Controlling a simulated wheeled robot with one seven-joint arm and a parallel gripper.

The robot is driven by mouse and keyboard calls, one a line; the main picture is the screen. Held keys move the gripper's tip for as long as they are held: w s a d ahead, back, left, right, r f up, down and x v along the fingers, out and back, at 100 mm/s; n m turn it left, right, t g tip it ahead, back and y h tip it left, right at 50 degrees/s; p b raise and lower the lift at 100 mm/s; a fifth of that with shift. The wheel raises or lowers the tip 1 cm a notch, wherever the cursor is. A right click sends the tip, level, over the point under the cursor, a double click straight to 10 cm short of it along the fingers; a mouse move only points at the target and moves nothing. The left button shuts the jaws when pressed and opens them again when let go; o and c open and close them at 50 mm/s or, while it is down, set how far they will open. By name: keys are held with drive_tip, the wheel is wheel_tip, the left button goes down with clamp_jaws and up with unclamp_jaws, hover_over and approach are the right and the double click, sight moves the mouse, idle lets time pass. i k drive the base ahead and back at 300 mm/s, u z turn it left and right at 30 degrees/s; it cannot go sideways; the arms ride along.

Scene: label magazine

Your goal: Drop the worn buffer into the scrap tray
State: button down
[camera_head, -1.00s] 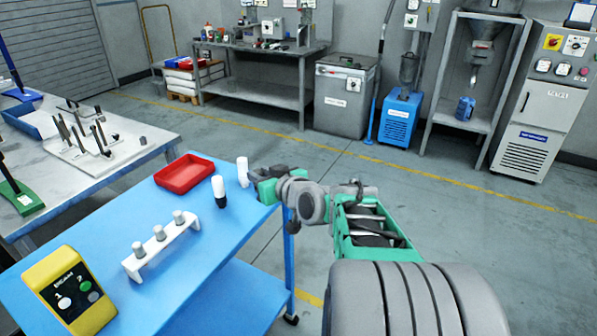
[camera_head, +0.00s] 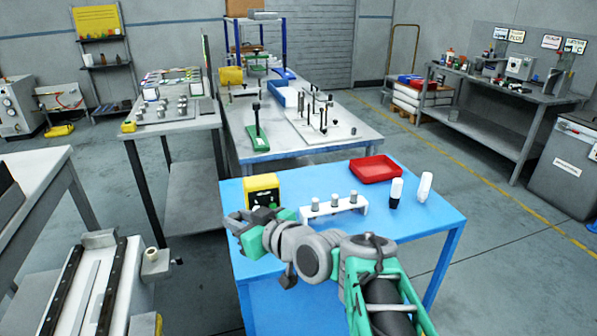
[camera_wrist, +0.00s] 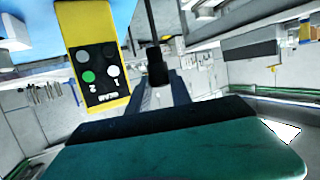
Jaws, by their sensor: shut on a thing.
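The red tray (camera_head: 376,170), which fits the scrap tray, lies empty at the back of the blue table (camera_head: 440,215). My gripper (camera_head: 250,220) is at the table's left edge, in front of the yellow button box (camera_head: 262,190), with the tray well to its right. It is shut on a small dark piece with a thin rod (camera_wrist: 157,68), taken to be the worn buffer; its grip is partly hidden in the wrist view. In the head view the held piece cannot be made out.
A white rack (camera_head: 333,209) holds three grey-topped pieces between my gripper and the tray. A railed machine (camera_head: 90,290) is at lower left.

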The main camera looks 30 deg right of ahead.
sight(379, 172)
drive_tip(key=u, duration=2.6)
drive_tip(key=k, duration=1.1)
drive_tip(key=z, duration=1.45)
drive_tip(key=i, duration=0.5)
drive_tip(key=u, duration=0.05)
